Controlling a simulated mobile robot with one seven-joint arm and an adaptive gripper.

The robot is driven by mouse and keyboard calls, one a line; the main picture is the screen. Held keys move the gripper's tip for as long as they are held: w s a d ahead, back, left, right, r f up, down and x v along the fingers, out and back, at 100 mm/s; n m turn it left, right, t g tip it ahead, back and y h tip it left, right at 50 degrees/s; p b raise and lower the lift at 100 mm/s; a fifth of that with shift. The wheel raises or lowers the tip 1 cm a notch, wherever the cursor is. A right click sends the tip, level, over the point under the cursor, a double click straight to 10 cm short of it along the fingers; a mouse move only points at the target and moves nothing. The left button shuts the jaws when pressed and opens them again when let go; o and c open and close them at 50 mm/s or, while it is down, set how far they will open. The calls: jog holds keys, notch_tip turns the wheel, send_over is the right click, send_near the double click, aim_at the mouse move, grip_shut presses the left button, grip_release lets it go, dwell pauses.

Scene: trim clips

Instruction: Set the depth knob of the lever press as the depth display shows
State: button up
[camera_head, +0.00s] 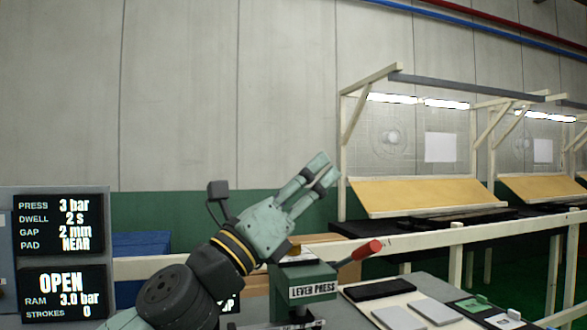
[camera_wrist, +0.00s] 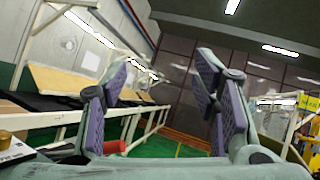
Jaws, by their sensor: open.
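The lever press (camera_head: 305,284) is a green block labelled "LEVER PRESS", with a red-tipped lever (camera_head: 365,250) out to the right. A brass-coloured knob (camera_head: 294,250) sits on its top, partly behind my arm; a brass piece also shows at the left edge of the wrist view (camera_wrist: 6,138). I cannot read any setting on it. My gripper (camera_head: 322,172) is open and empty, raised above the press and pointing up to the right; its spread fingers show in the wrist view (camera_wrist: 162,95). A dark display (camera_head: 230,304) is mostly hidden by my arm; only a "P"-ending word shows.
A panel at left (camera_head: 60,228) reads PRESS 3 bar, DWELL 2 s, GAP 2 mm, PAD NEAR. A lower screen (camera_head: 64,293) reads OPEN, RAM 3.0 bar, STROKES 0. Grey plates (camera_head: 437,311) and a black pad (camera_head: 380,290) lie right of the press. Railings and benches stand behind.

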jog(key=shift+h, duration=0.7)
jog(key=shift+s+a+r, duration=0.3)
jog(key=shift+s+r, duration=0.1)
jog(key=shift+s, duration=0.3)
jog(key=shift+s+a+r, duration=0.25)
jog(key=shift+s+r, duration=0.15)
jog(key=shift+s, duration=0.3)
jog(key=shift+s+a+r, duration=0.3)
jog(key=shift+s+r, duration=0.1)
jog(key=shift+s, duration=0.3)
